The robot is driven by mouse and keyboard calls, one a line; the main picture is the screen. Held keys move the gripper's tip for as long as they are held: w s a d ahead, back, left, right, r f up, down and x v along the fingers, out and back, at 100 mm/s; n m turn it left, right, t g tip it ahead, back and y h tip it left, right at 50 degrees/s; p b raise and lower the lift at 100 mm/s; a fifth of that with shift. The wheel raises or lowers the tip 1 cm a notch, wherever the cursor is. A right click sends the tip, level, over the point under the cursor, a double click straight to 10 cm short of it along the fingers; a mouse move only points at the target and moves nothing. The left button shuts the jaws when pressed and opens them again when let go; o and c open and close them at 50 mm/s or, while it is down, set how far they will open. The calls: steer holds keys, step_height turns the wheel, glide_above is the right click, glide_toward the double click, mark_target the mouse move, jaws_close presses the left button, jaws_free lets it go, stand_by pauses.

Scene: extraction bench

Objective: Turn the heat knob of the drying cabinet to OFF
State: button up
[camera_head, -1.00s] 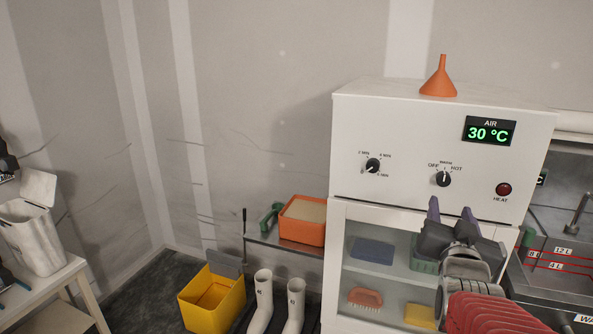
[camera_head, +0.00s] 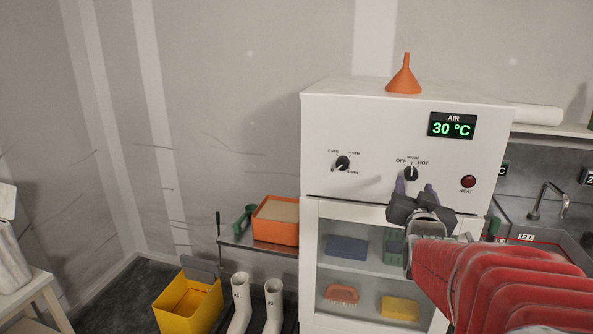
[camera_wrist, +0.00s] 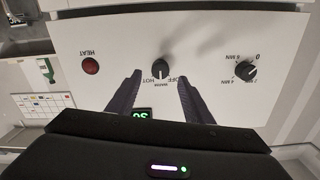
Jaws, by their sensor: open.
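The white drying cabinet (camera_head: 325,120) stands right of centre in the head view. Its black heat knob (camera_head: 411,173) sits on the front panel under the AIR display, with OFF to its left, WARM above and HOT to its right. The knob's white mark points up, at WARM. My gripper (camera_head: 415,184) is open and empty, just below and in front of the knob. In the wrist view, which is upside down, the heat knob (camera_wrist: 161,68) shows between the tips of my two fingers, without visible contact with either.
A timer knob (camera_head: 342,163) is left of the heat knob, and a red HEAT lamp (camera_head: 468,181) is right of it. An orange funnel (camera_head: 404,78) stands on the cabinet top. The display (camera_head: 452,125) reads 30 °C. The panel around the knob is otherwise clear.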

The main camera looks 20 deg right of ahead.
mark_target(412, 177)
steer(key=shift+x, duration=2.85)
steer(key=c, duration=1.1)
steer(key=shift+o, duration=0.2)
steer(key=shift+d, duration=0.2)
steer(key=shift+a+f, duration=0.1)
